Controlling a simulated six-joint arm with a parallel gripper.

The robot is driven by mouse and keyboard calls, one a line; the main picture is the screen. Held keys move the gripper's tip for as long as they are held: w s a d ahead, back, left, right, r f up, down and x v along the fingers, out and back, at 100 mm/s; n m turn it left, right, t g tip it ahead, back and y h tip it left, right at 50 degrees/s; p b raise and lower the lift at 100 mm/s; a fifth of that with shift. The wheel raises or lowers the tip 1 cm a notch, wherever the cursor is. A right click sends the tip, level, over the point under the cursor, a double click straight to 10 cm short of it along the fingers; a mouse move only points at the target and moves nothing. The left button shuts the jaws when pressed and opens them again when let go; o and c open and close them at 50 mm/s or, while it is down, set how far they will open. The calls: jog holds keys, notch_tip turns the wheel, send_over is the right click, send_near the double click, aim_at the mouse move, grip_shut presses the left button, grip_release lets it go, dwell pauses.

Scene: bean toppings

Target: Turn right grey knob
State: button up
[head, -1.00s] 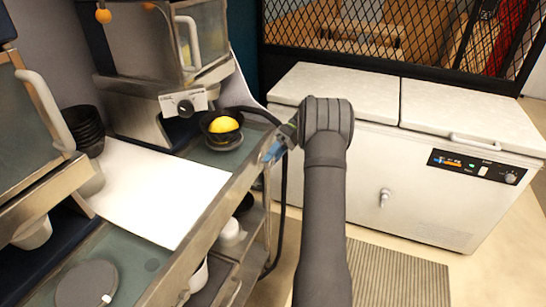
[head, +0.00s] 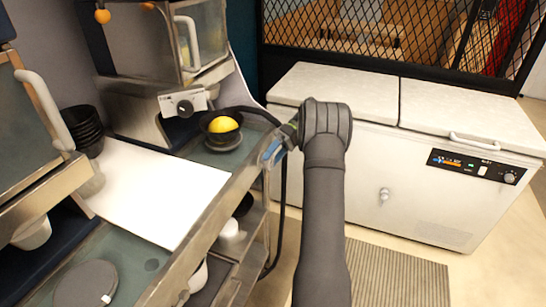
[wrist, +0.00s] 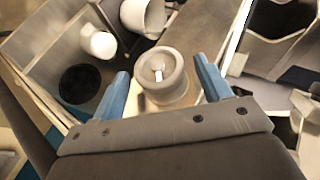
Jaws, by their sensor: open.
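A dark grey knob (head: 185,107) sits on a small white panel on the machine at the back of the counter in the head view. My gripper (head: 271,151) is right of it, beyond the counter's right edge, and apart from it. The wrist view shows my gripper (wrist: 161,68) with its two blue fingers spread. A round grey piece with a pale handle (wrist: 160,76) shows between the fingers in that view. I cannot tell how far it is from them. I cannot clearly make out the knob in the wrist view.
A dark bowl with a yellow ball (head: 222,124) stands below and right of the knob. Stacked black bowls (head: 82,130) are at left. A grey lid (head: 85,286) lies at the front left. A white chest (head: 440,190) stands at right.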

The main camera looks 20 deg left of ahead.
jog(key=t, duration=0.2)
jog(key=n+t, duration=0.1)
jog(key=t, duration=0.1)
jog(key=shift+s+r+h, duration=0.3)
jog(key=shift+s+r, duration=0.05)
jog(key=t, duration=0.3)
jog(key=s+n+t, duration=0.1)
jog(key=t, duration=0.2)
jog(key=shift+r, duration=0.1)
jog(key=w+d+r+m+t, duration=0.1)
jog(key=d+r+m, duration=0.2)
jog(key=d+r, duration=0.2)
jog(key=w+d+r+m+t, duration=0.2)
jog(key=d+r+m, duration=0.2)
jog(key=r, duration=0.7)
jog(key=w+d+r+m+t, duration=0.1)
jog(key=d+r+m+t, duration=0.1)
jog(key=d+r, duration=0.4)
jog(key=shift+w+d+r+m, duration=0.25)
jog(key=shift+r+m, duration=0.45)
jog(key=shift+r, duration=0.65)
